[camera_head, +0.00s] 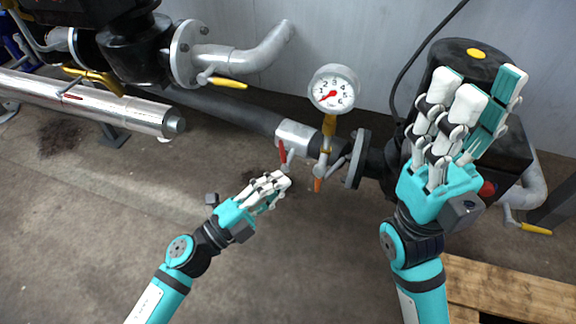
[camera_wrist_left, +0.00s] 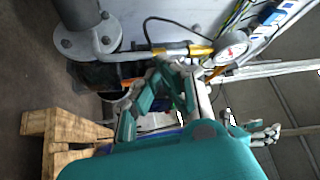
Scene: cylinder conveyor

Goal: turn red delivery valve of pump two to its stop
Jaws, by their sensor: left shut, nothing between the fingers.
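A small red valve handle (camera_head: 282,152) hangs from a grey pipe fitting (camera_head: 297,137), left of the gauge, in the head view. My left gripper (camera_head: 275,183) is shut with nothing in it, its fingertips just below the red handle. I cannot tell whether they touch it. My right gripper (camera_head: 468,100) is open and empty, fingers pointing up, in front of the dark pump on the right. It hides part of that pump. In the left wrist view I cannot make out the red handle clearly.
A round white gauge (camera_head: 333,90) stands on the pipe beside the red handle, with an orange handle (camera_head: 317,185) below. A yellow-handled valve (camera_head: 228,82) is on the upper left pipe. A wooden pallet (camera_head: 505,290) lies at lower right. The floor at lower left is bare.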

